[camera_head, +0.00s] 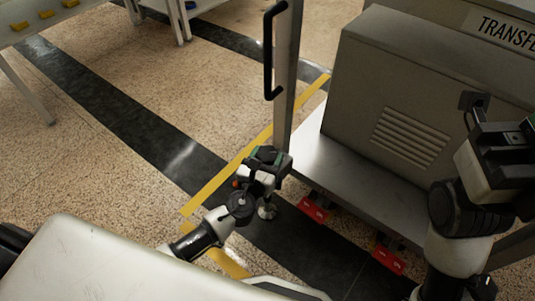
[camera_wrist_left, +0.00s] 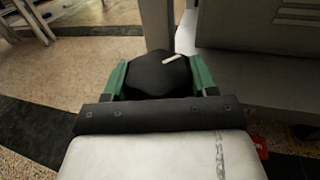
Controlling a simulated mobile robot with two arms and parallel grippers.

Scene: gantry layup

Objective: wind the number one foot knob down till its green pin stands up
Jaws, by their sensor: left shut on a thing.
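A black, many-sided foot knob (camera_wrist_left: 158,76) with a white line on its top sits between the green fingers of my left gripper (camera_wrist_left: 160,82) in the left wrist view. The white line slants up to the right. In the head view my left gripper (camera_head: 268,157) is low beside the grey upright post, shut on the knob. A round metal foot (camera_head: 267,210) shows below it near the floor. A red tag (camera_head: 313,208), seemingly marked 1, is just right of it. I see no green pin. My right gripper (camera_head: 502,140) is at the right edge; its jaws are unclear.
A grey cabinet (camera_head: 415,100) with a vent stands on a metal base (camera_head: 325,165) at right. The post (camera_head: 288,70) carries a black handle (camera_head: 268,50). A second red tag (camera_head: 389,260) is further right. Open speckled floor (camera_head: 90,150) lies to the left.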

